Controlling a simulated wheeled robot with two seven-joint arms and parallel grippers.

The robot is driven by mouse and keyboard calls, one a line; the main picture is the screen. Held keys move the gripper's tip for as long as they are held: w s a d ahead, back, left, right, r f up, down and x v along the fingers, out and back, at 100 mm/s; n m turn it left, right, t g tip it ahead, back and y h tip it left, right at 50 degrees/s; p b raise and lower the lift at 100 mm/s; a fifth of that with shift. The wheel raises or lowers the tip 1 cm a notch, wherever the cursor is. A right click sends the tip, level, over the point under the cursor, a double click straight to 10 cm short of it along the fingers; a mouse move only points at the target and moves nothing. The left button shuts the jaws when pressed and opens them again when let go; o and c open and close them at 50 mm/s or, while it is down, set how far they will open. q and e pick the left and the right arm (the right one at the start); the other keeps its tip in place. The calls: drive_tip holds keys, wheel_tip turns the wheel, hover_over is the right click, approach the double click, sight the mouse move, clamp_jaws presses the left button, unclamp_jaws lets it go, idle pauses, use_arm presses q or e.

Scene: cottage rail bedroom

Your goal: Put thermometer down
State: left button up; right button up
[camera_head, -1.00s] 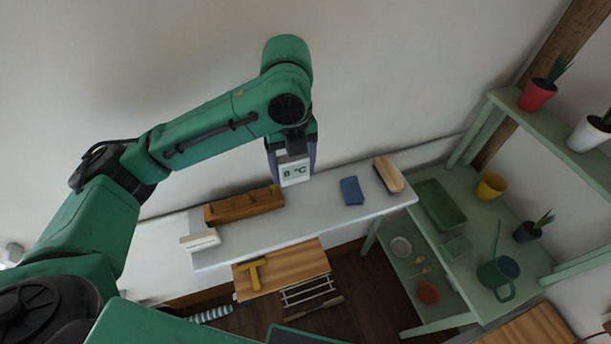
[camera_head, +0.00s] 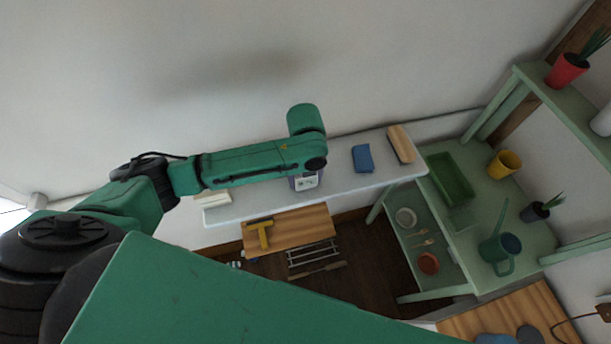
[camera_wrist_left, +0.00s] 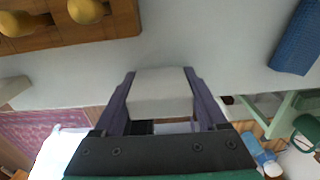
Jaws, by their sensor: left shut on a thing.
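The thermometer (camera_head: 305,183) is a small white box with a grey display, seen just below my left forearm in the head view. In the left wrist view the thermometer (camera_wrist_left: 161,92) sits between the two purple fingers of my left gripper (camera_wrist_left: 162,98), which is shut on it. It is over the white shelf (camera_head: 345,185); whether it touches the shelf top is unclear. My left arm hides most of the gripper in the head view. My right gripper is not in view.
A blue folded cloth (camera_head: 362,158) and a wooden brush (camera_head: 401,144) lie on the shelf to the right. A white object (camera_head: 213,200) lies at its left end. The wooden peg rack (camera_wrist_left: 70,22) shows in the wrist view. A green plant stand (camera_head: 455,215) stands at right.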

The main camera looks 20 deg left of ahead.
use_arm(q)
drive_tip(key=o, duration=1.3)
wheel_tip(320, 180, up, 12)
drive_tip(key=shift+r+b, duration=0.1)
drive_tip(key=shift+b, duration=0.9)
